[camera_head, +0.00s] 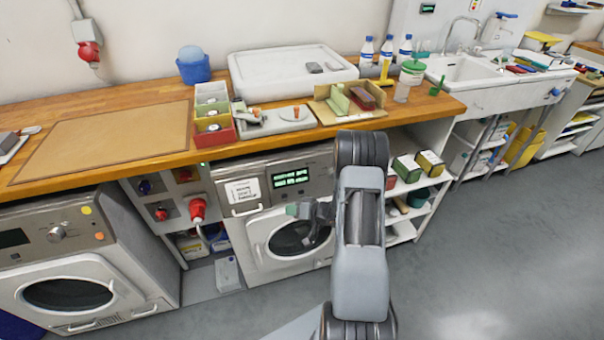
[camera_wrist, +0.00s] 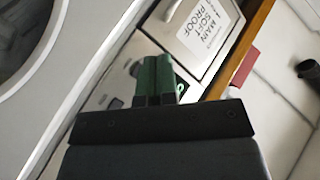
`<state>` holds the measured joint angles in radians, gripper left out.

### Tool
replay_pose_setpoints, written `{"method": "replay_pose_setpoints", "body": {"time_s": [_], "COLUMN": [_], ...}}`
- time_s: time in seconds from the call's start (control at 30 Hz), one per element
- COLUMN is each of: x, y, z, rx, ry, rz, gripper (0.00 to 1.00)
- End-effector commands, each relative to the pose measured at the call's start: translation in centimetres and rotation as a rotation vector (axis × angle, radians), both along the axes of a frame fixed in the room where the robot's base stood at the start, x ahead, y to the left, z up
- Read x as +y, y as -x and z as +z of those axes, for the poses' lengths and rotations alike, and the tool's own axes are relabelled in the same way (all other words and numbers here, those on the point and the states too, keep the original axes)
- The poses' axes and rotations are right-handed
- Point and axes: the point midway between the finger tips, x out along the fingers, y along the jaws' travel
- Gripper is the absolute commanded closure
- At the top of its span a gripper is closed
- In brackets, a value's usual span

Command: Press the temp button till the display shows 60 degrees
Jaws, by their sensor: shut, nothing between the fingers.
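The middle washing machine (camera_head: 262,225) has a grey control panel with a dark display (camera_head: 291,178) showing two lines of green characters, too small to read surely. A white printed label (camera_head: 243,190) is left of the display; it also shows in the wrist view (camera_wrist: 208,32). The round door (camera_head: 290,238) is below. My gripper (camera_head: 294,210) is shut and empty, in front of the machine by the panel's lower edge and door top. In the wrist view its green fingers (camera_wrist: 155,75) point at the panel and hide part of it. I cannot pick out the temp button or tell contact.
A second washer (camera_head: 70,260) stands at the left. Red plugs and sockets (camera_head: 197,208) are between the machines. The wooden counter (camera_head: 110,170) overhangs the panel and carries trays and boxes. Shelves (camera_head: 405,215) are at the right; the floor (camera_head: 500,250) there is clear.

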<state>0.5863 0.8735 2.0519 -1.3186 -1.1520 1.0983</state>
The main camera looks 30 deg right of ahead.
Motion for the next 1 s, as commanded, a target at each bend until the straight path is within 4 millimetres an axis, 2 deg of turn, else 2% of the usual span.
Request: {"method": "replay_pose_setpoints", "body": {"time_s": [0.87, 1.0], "x": [-0.03, -0.74], "y": [0.01, -0.39], "z": [-0.25, -0.51], "rx": [0.0, -0.029], "ry": [0.0, 0.02], "rz": [-0.001, -0.009], "gripper": [1.0, 1.0]}}
